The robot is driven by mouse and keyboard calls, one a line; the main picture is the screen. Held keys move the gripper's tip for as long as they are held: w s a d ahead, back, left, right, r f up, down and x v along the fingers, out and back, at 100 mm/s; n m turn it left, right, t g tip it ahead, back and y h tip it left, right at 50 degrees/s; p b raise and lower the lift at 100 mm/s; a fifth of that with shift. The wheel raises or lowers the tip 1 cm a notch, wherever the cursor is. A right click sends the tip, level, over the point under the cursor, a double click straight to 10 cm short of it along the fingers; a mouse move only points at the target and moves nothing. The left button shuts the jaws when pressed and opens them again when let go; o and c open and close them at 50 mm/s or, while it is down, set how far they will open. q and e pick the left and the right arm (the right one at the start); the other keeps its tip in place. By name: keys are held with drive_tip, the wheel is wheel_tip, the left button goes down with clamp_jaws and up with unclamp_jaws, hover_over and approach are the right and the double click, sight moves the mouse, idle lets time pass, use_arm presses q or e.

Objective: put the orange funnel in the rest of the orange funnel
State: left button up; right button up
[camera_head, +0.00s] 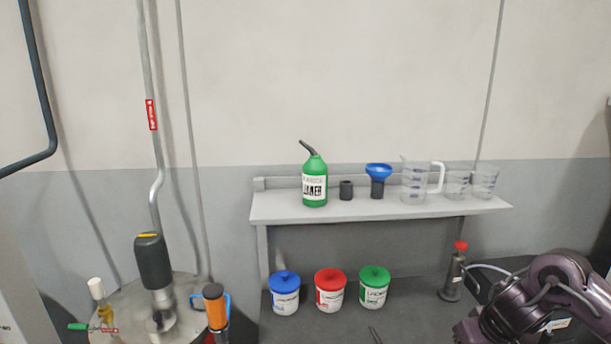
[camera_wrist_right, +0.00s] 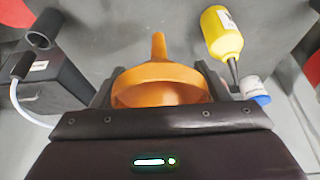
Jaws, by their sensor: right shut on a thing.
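The orange funnel (camera_wrist_right: 160,80) is in the right wrist view, between the two dark fingers of my right gripper (camera_wrist_right: 158,88). The gripper is shut on its wide rim, and its spout points away from the gripper. In the head view my right arm shows at the lower right; the funnel is not visible there. On the shelf, a short empty-looking black cylinder (camera_head: 346,190) stands between a green bottle and a blue funnel; it looks like the orange funnel's rest. The blue funnel (camera_head: 378,171) sits upright in a similar black holder (camera_head: 377,189). My left gripper is not in view.
The shelf (camera_head: 290,211) also bears the green spouted bottle (camera_head: 314,182) and clear measuring jugs (camera_head: 414,184). Blue, red (camera_head: 330,291) and green-lidded tubs stand below. A drum with pumps (camera_head: 185,290) stands left.

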drive_tip(key=shift+s+a+r, duration=0.15)
drive_tip(key=shift+s+a, duration=0.05)
drive_tip(key=shift+s, duration=0.2)
drive_tip(key=shift+s+a+r, duration=0.1)
drive_tip(key=shift+s+a, duration=0.1)
drive_tip(key=shift+s, duration=0.2)
drive_tip(key=shift+a+b, duration=0.35)
use_arm(q)
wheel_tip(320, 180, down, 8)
drive_tip(key=b, duration=0.7)
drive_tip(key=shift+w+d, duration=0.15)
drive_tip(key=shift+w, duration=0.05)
use_arm(e)
drive_tip(key=s+a+f, duration=0.2)
drive_tip(key=s+a, duration=0.1)
drive_tip(key=a, duration=0.3)
drive_tip(key=s+a+f+m, duration=0.1)
drive_tip(key=s+a+f, duration=0.2)
drive_tip(key=a, duration=0.2)
drive_tip(key=shift+a, duration=0.4)
